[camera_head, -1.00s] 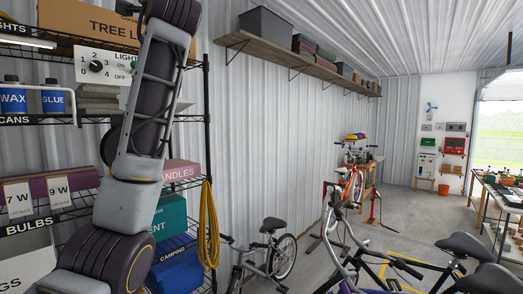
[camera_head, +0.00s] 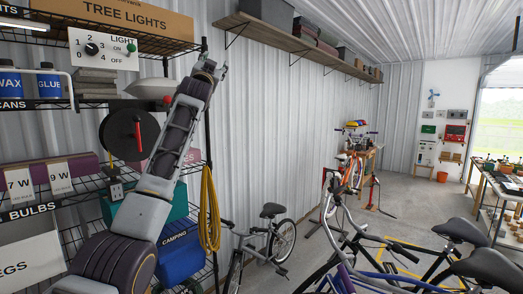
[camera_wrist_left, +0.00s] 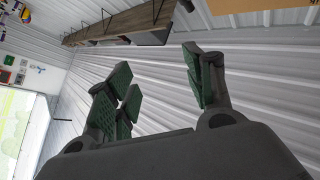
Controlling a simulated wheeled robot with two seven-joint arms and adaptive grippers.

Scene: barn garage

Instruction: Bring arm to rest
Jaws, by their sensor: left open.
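My left arm (camera_head: 168,160) rises from the lower left of the head view, in front of the wire shelving, and its upper end is near the shelving's corner post. In the left wrist view my left gripper (camera_wrist_left: 158,78) is open, with green-padded fingers spread apart and nothing between them. Its fingers point toward the ribbed metal wall and a wooden wall shelf (camera_wrist_left: 125,24). In the head view the fingers cannot be clearly made out. My right gripper is not in view.
The wire shelving (camera_head: 30,214) holds a TREE LIGHTS box (camera_head: 120,18), a light switch panel (camera_head: 104,47), a black reel (camera_head: 128,132) and a blue CAMPING bin (camera_head: 180,252). A yellow hose (camera_head: 209,210) hangs at its post. Bicycles (camera_head: 375,262) stand at the lower right. Floor farther back is open.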

